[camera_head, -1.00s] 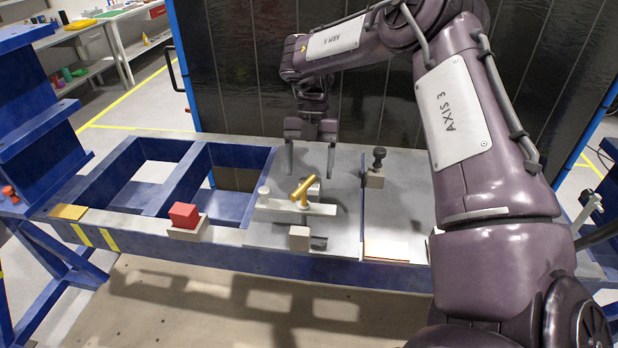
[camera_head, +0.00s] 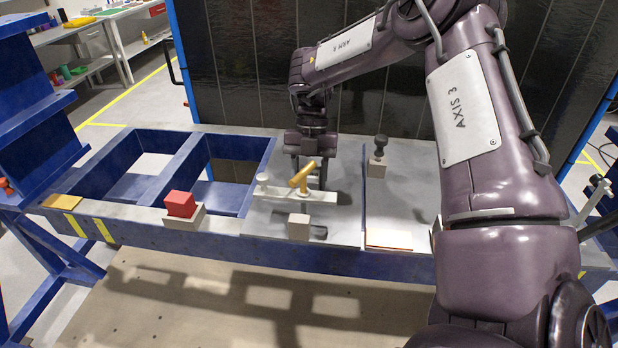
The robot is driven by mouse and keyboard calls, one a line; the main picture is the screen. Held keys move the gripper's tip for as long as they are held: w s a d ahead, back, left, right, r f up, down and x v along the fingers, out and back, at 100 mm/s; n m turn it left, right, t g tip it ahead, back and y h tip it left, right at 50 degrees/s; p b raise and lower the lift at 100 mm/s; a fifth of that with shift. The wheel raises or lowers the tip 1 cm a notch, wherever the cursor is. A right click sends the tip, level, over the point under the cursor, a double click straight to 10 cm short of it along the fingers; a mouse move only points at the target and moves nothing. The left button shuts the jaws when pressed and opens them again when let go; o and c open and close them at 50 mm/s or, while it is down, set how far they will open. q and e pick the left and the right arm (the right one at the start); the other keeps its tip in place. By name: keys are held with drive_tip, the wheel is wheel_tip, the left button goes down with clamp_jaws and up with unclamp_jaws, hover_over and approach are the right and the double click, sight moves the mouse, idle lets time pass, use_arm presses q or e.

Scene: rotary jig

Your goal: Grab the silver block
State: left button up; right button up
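My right gripper (camera_head: 309,171) points down at the middle of the grey plate (camera_head: 268,216), just behind a gold cylinder-shaped handle (camera_head: 302,177) on a pale flat bar (camera_head: 285,195). Its two fingers are apart, partly hidden by the handle. A small silver-grey block stood behind the handle in the earlier view; it is now mostly hidden by handle and fingers, and I cannot tell if they touch it. Another pale grey block (camera_head: 298,227) sits in front of the bar. My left gripper is not in view.
A grey block with a black knob (camera_head: 380,150) stands right of the gripper. A red block (camera_head: 180,204) sits in a pale holder on the blue frame (camera_head: 130,229) at left. Open bays lie behind it. A dark panel (camera_head: 400,100) stands behind.

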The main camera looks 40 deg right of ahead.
drive_tip(key=c, duration=0.7)
drive_tip(key=shift+r, duration=0.1)
